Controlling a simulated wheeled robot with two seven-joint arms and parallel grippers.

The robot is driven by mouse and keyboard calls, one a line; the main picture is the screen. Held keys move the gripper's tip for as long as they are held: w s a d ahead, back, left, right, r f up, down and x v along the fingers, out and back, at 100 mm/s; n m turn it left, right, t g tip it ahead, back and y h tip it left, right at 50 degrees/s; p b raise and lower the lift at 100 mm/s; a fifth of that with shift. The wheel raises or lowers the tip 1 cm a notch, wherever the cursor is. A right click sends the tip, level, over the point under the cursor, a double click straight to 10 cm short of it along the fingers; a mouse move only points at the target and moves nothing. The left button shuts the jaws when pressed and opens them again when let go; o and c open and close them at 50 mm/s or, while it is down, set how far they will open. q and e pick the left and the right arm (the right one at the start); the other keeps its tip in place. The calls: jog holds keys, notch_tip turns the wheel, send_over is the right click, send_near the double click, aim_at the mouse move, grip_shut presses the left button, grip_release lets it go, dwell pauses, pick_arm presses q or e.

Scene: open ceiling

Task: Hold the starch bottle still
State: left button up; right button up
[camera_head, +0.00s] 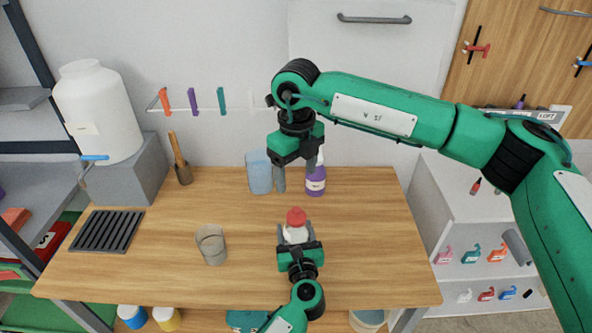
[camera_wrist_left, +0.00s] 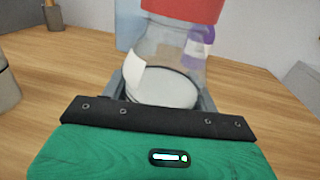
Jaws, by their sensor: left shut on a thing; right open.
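The starch bottle (camera_head: 296,233) is a clear bottle with white contents and a red cap, upright on the wooden table. My left gripper (camera_head: 294,238) is shut around it from the front side. In the left wrist view the bottle (camera_wrist_left: 168,75) stands between the grey fingers (camera_wrist_left: 165,100), with a pale label on its left side and its cap cut off at the top. My right gripper (camera_head: 296,176) is open above the table's back part, in front of a blue container and a purple bottle. It appears empty.
The blue container (camera_head: 258,172) and purple bottle (camera_head: 316,180) stand at the back. A glass beaker (camera_head: 211,245) is left of the starch bottle, and a black grate (camera_head: 106,231) lies at the left. The table's right part (camera_head: 380,240) is clear.

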aim_at(296, 209)
notch_tip(296, 209, down, 12)
dwell(0.6)
jog(key=c, duration=1)
